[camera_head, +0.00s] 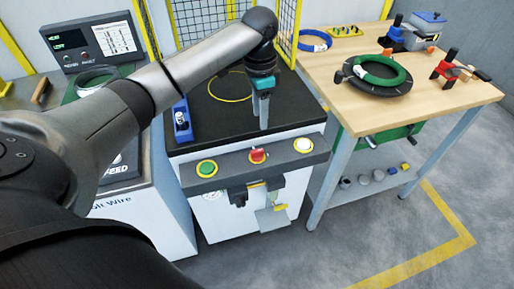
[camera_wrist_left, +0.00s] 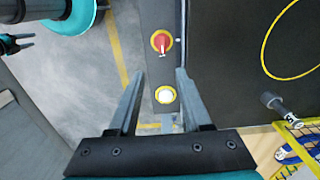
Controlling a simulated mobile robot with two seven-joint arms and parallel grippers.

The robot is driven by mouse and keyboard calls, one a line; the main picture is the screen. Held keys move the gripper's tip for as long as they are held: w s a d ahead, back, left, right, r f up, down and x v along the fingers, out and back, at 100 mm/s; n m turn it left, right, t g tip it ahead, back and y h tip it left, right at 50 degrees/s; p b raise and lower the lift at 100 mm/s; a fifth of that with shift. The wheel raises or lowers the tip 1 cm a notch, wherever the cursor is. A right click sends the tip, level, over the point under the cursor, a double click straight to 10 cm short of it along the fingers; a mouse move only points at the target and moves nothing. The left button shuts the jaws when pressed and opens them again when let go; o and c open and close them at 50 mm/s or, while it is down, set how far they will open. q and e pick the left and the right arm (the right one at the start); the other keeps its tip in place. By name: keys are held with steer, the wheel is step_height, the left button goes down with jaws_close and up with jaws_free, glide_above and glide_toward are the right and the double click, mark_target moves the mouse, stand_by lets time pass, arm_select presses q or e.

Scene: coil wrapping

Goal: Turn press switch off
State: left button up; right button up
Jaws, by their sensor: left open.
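The press control panel (camera_head: 228,170) is a dark grey bar along the front of the press table. It carries a green button (camera_head: 206,168), a red knob switch (camera_head: 257,155) on a yellow ring, and a white button (camera_head: 303,145). My left gripper (camera_head: 263,126) points down, just behind and above the red knob. In the left wrist view its open, empty fingers (camera_wrist_left: 158,75) point toward the panel. There the red knob (camera_wrist_left: 161,42) lies beyond the fingertips, and the white button (camera_wrist_left: 165,95) shows between the fingers. No contact is visible.
A black press top (camera_head: 220,110) with a yellow circle lies behind the panel, with yellow mesh guarding (camera_head: 285,30) behind. A wooden table (camera_head: 350,115) at right bears a green coil (camera_head: 380,70) on a dark disc. A blue tool (camera_head: 181,122) stands at the press's left edge.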

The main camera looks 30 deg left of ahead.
mark_target(257, 151)
arm_select(q)
steer(key=f+b, duration=0.1)
steer(key=f, duration=0.3)
steer(key=f+b, duration=0.1)
steer(key=f, duration=0.4)
steer(key=a+f+b, duration=0.1)
steer(key=f+b, duration=0.1)
steer(key=f, duration=0.2)
steer(key=shift+s+f, duration=0.1)
steer(key=shift+f, duration=0.15)
steer(key=shift+d, duration=0.1)
jaws_close()
